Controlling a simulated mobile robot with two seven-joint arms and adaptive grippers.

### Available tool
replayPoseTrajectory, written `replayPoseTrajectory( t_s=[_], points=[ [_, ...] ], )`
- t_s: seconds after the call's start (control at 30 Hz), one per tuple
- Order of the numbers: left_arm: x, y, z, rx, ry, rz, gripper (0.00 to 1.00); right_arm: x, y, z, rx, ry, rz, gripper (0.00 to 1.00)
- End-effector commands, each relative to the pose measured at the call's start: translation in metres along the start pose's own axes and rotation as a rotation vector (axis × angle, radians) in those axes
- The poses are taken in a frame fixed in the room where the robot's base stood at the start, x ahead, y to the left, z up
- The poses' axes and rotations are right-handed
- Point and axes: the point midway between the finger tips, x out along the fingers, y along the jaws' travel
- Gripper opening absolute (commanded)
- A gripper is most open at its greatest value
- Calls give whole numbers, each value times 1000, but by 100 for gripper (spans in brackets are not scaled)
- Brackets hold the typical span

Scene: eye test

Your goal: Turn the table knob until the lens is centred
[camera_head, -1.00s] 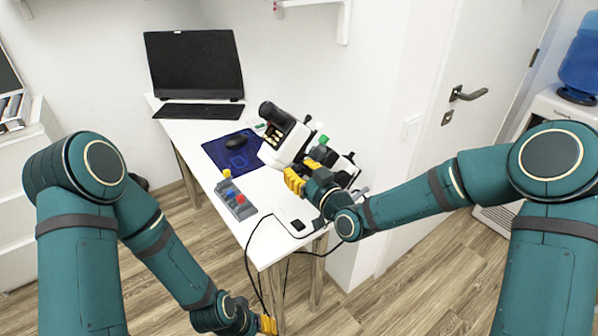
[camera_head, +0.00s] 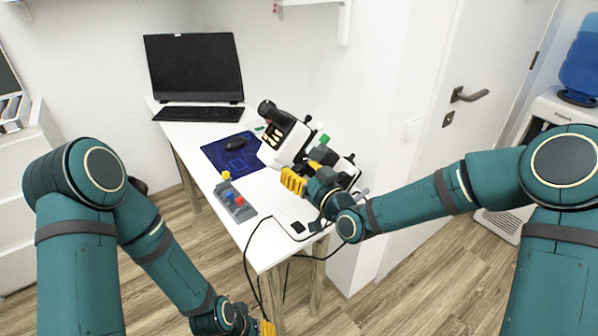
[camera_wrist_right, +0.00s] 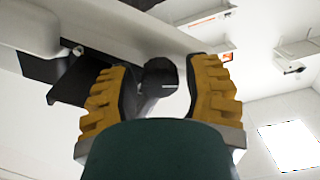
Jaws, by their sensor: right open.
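The white and black eye instrument (camera_head: 287,137) stands on the table's right side. My right gripper (camera_head: 302,174) is at its near side, fingers open, and hides part of it. In the right wrist view a dark round knob (camera_wrist_right: 161,76) with a short pale line on its face sits between the open yellow fingers (camera_wrist_right: 170,90). A gap shows between the knob and the right finger; contact on the left is unclear. I cannot make out the lens or its centring. My left gripper (camera_head: 265,328) is low at the bottom edge, partly cut off; its fingers are unclear.
The white table (camera_head: 262,195) also holds a monitor (camera_head: 194,68), a keyboard (camera_head: 198,113), a mouse (camera_head: 236,144) on a blue mat (camera_head: 218,156) and a grey block (camera_head: 236,205) with coloured tops. Black cables hang at its front. A wall and door are on the right.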

Motion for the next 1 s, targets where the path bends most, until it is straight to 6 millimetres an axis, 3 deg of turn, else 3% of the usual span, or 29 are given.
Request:
replayPoseTrajectory(
  t_s=[0.17, 0.6, 0.8, 1.0],
  points=[
    [0, 0, 0, 0, 0, 0, 46, -21, 1, 0, -2, -2, 1, 49],
    [0, 0, 0, 0, 0, 0, 46, -103, 1, 0, -1, 0, 3, 49],
    [0, 0, 0, 0, 0, 0, 46, -117, 0, 0, 0, 0, 1, 49],
    [0, 0, 0, 0, 0, 0, 46, -118, 0, 0, 1, 0, 1, 49]
  ],
)
